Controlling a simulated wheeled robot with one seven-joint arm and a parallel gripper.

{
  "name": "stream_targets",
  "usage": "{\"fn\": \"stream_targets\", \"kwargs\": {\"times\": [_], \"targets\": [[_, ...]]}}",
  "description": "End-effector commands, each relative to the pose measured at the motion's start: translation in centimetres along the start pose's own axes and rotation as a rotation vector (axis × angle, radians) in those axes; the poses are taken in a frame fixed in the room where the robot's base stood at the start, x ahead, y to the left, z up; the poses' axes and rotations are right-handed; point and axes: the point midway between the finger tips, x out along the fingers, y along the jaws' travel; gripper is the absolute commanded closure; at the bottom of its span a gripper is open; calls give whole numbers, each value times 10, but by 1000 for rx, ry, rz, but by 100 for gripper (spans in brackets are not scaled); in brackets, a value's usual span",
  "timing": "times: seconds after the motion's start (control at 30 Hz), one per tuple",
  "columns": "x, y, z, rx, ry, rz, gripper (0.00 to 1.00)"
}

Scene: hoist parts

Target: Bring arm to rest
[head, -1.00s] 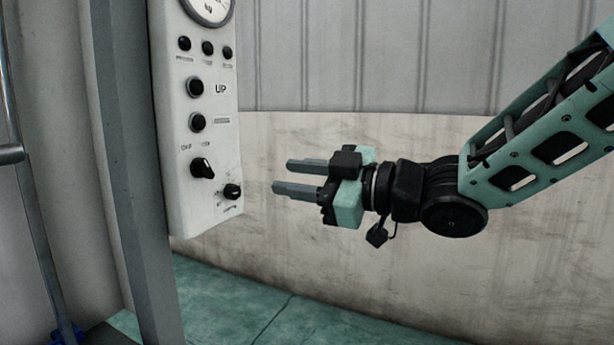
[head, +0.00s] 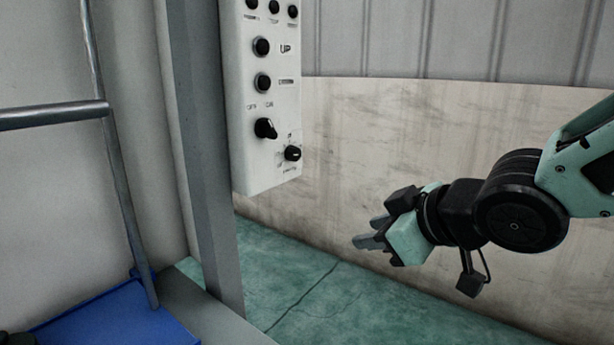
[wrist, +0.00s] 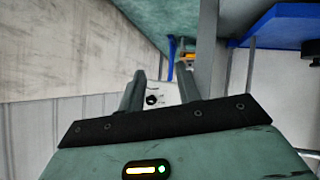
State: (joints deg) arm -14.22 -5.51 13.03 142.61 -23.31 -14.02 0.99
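My arm reaches in from the right of the head view. My gripper (head: 367,233) is right of and below the white control box, apart from it, with nothing between its grey fingers. In the wrist view my gripper (wrist: 160,90) shows two fingers spread apart, with the lower part of the control box and a black knob seen between them. The control box (head: 268,165) hangs beside a grey post and carries black buttons, one labelled UP, and two black knobs.
A grey post (head: 205,170) stands left of the control box. A blue surface (head: 115,320) is at the lower left, with a metal rail (head: 55,114) above it. A stained wall (head: 400,140) runs behind my arm. The green floor (head: 310,290) below is clear.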

Motion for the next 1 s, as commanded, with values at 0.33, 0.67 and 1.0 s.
{"fn": "stream_targets", "kwargs": {"times": [0.33,0.67,1.0], "targets": [[-50,-99,118,193,-650,-149,66],[-116,-133,124,249,-919,-244,66],[-165,-108,56,250,-917,-242,66]]}}
